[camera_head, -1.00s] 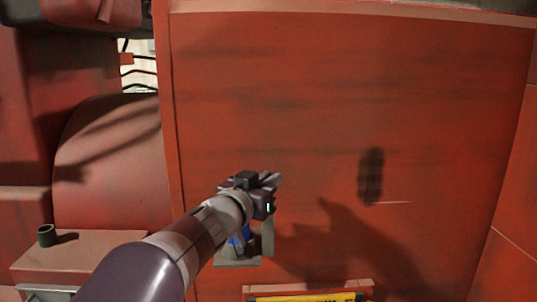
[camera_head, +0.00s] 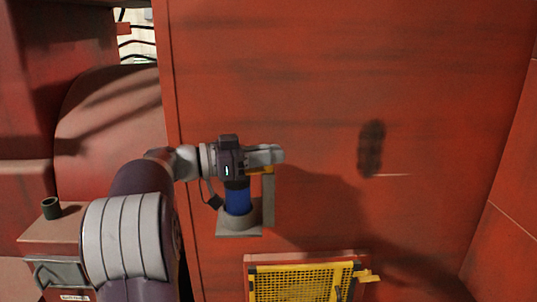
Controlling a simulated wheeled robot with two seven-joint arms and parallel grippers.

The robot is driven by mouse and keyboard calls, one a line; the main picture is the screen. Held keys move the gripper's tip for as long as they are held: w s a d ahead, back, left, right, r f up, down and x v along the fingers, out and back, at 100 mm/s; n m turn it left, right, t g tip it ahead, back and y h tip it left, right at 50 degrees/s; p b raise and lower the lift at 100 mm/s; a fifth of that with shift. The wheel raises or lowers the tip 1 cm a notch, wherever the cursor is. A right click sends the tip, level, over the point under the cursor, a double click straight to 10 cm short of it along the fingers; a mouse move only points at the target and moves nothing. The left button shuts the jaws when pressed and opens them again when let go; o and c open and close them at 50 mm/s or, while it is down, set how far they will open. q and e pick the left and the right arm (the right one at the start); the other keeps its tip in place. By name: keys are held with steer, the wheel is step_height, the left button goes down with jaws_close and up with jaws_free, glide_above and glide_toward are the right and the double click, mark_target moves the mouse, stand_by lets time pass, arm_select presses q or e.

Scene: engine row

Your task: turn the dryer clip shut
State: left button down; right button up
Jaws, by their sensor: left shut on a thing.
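The dryer is a blue cylinder (camera_head: 238,200) standing upright on a grey bracket (camera_head: 268,203) against the red wall. An orange-yellow piece, apparently the dryer clip (camera_head: 261,171), shows at its top right, just under my fingers. My left gripper (camera_head: 268,155) lies level above the dryer, fingers pointing right, and is shut on the clip. The gripper body hides the dryer's top and most of the clip, so the clip's exact angle cannot be told. My right gripper is not in view.
A dark green cup (camera_head: 51,208) stands on a red ledge (camera_head: 50,232) at the left. The red wall (camera_head: 440,110) to the right is clear apart from a dark smudge.

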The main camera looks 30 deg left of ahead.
arm_select(q)
steer(key=shift+m+g+h, duration=0.5)
steer(key=shift+g, duration=0.1)
steer(key=c, duration=1.2)
jaws_free()
